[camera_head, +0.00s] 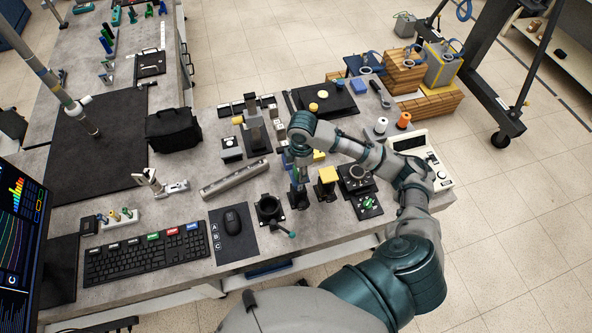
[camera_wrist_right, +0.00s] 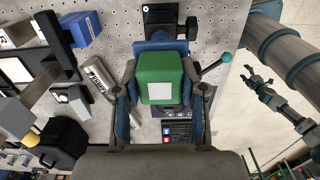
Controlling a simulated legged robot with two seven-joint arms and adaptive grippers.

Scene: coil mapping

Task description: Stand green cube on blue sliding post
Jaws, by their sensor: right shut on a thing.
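The green cube (camera_wrist_right: 160,78) with a pale square on its near face is held between the two fingers of my right gripper (camera_wrist_right: 160,92) in the wrist view. In the head view my right gripper (camera_head: 298,198) points down over the table, and I cannot make out the cube there. A blue part (camera_wrist_right: 158,46) shows just past the cube, partly hidden by it; I cannot tell whether it is the sliding post or whether the cube touches it. My left gripper is not in the head view; a jointed, gripper-like shape (camera_wrist_right: 265,88) at the right of the wrist view may be it.
A black holder (camera_head: 268,208) with a teal-tipped handle (camera_head: 292,235) stands by the mouse pad (camera_head: 234,244). A yellow-topped post (camera_head: 327,180) stands close right of my right gripper. A steel tube (camera_head: 235,180) lies to the left. A black bag (camera_head: 173,130) sits farther back.

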